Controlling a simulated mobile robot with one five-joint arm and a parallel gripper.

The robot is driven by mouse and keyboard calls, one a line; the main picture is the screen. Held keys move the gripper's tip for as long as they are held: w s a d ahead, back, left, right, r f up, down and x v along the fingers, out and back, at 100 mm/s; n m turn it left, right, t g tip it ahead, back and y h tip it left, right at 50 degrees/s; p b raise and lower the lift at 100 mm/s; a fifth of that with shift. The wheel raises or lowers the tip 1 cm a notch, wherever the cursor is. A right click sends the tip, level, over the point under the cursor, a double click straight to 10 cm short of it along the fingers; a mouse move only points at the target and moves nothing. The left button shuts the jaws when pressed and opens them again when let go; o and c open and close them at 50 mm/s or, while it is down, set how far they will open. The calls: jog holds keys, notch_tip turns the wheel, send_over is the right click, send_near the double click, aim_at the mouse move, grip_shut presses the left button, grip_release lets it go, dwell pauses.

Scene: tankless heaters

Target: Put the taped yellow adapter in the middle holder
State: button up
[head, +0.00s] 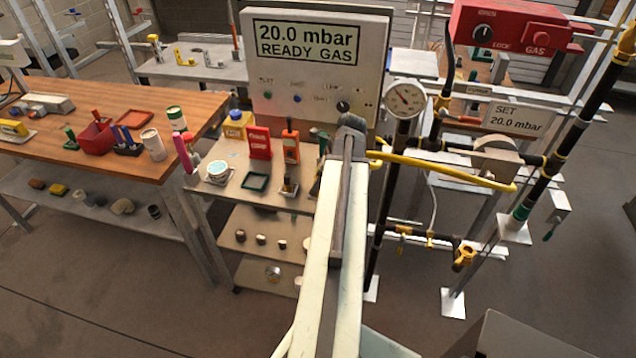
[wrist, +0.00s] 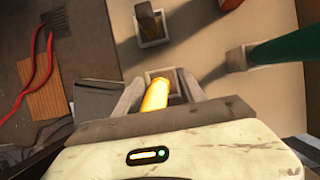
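In the wrist view a bright yellow adapter (wrist: 156,95) stands between the two fingers of my gripper (wrist: 161,80). Its lower end is at a small square pale holder (wrist: 158,72), which shows just beyond the fingertips. The fingers look spread, with narrow gaps beside the adapter. I cannot tell how deep it sits in the holder. A second holder (wrist: 152,42) has a brown piece in it, and a third (wrist: 238,60) has a green cylinder (wrist: 290,47). In the head view my arm hides the gripper and the adapter.
A panel (head: 315,75) reads "20.0 mbar READY GAS". A gauge (head: 406,99) and yellow pipe (head: 450,168) stand right of my arm.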

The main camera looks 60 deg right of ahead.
jog(key=shift+r, duration=0.15)
jog(key=shift+r+p, duration=0.3)
jog(key=shift+p, duration=0.15)
jog(key=p+v, duration=1)
jog(key=v, duration=0.1)
jog(key=shift+s+r, duration=0.15)
jog(key=shift+s, duration=0.1)
